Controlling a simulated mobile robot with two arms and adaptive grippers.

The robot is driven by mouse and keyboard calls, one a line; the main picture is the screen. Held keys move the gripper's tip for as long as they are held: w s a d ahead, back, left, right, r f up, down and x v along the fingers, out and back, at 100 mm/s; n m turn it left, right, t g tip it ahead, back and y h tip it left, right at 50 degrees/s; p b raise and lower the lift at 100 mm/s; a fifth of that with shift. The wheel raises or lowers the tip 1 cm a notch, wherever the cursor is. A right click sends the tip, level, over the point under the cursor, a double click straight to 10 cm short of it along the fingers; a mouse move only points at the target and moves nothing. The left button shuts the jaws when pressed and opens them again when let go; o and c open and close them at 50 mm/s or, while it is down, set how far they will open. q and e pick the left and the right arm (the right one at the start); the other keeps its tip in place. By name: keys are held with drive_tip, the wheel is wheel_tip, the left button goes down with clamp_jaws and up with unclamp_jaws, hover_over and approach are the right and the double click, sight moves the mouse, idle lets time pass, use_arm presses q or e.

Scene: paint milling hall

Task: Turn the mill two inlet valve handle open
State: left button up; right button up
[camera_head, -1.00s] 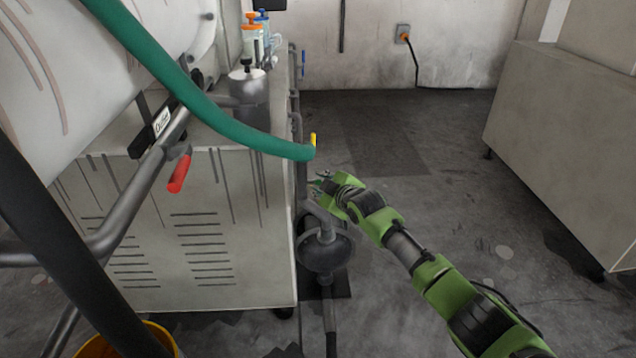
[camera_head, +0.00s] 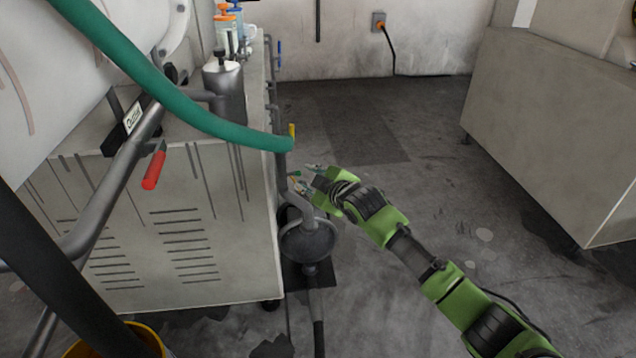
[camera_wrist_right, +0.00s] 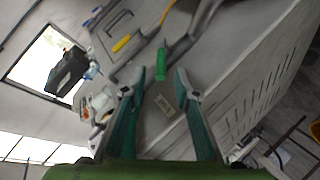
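My right gripper (camera_head: 303,179) is beside the pipework at the right end of the grey machine cabinet. In the right wrist view its two teal fingers (camera_wrist_right: 161,76) are spread open. A green valve handle (camera_wrist_right: 161,64) shows just beyond and between the fingertips, with no clear contact. It is a small green spot (camera_head: 294,173) in the head view. A yellow handle (camera_head: 292,131) stands upright near the hose end, and also shows in the wrist view (camera_wrist_right: 122,43). No readable label shows which handle is the mill two inlet. My left gripper is out of view.
A green hose (camera_head: 180,103) crosses above the cabinet (camera_head: 175,270). A red handle (camera_head: 154,170) hangs from a pipe with a label like "Outlet". A round dark pump (camera_head: 308,243) sits below my gripper. Free floor lies right, up to a grey cabinet (camera_head: 550,130).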

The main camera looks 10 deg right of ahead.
drive_tip(key=shift+v, duration=2.8)
